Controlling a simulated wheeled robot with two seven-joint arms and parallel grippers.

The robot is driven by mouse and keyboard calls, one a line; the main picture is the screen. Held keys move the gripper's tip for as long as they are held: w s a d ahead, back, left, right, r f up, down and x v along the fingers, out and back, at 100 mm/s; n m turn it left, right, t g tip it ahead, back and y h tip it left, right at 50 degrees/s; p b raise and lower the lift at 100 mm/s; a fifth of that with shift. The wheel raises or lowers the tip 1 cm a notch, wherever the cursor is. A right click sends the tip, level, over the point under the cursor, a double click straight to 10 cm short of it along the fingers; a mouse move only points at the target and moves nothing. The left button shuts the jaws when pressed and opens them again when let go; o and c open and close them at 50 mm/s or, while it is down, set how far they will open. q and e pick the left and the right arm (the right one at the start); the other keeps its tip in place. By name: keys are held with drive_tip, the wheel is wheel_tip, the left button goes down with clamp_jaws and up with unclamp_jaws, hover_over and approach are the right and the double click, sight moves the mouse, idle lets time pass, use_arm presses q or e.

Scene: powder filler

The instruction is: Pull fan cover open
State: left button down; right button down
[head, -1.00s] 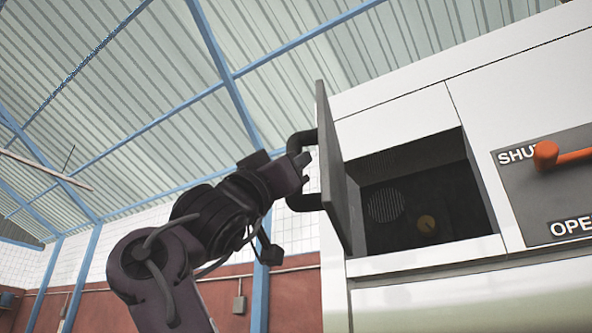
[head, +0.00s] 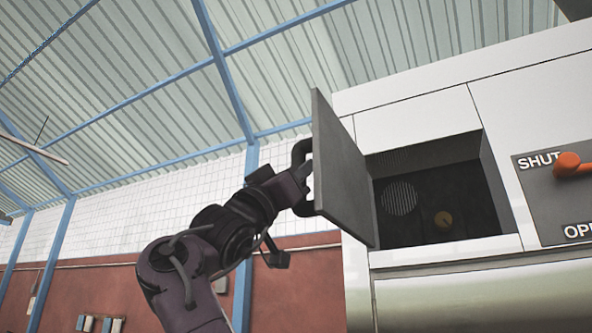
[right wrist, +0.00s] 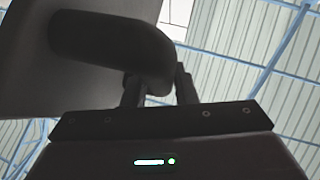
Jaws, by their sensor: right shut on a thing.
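The fan cover (head: 343,172) is a grey hinged panel on the front of the white machine. It stands swung out to the left of a dark square opening (head: 440,200). A round vent and a small yellowish disc show inside the opening. My right gripper (head: 303,178) is shut on the cover's dark handle (head: 301,152), on the cover's outer face. In the right wrist view the handle (right wrist: 105,45) lies at the fingers (right wrist: 158,85), with the cover behind it. The exact grip is partly hidden. My left gripper does not show.
The white machine (head: 420,98) fills the right side. To the right of the opening is a grey panel marked SHUT with an orange lever (head: 573,164).

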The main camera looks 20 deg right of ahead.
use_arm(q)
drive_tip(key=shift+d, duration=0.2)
use_arm(e)
drive_tip(key=shift+d, duration=0.1)
drive_tip(key=c, duration=1.4)
unclamp_jaws()
drive_tip(key=shift+o, duration=1.2)
drive_tip(key=shift+d, duration=0.15)
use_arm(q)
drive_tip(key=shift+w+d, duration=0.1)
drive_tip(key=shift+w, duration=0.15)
use_arm(e)
drive_tip(key=shift+w+d, duration=0.1)
drive_tip(key=shift+d, duration=0.05)
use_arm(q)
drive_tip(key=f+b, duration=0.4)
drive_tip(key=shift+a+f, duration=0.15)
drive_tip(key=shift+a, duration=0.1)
use_arm(e)
drive_tip(key=v, duration=0.8)
drive_tip(key=shift+d, duration=0.1)
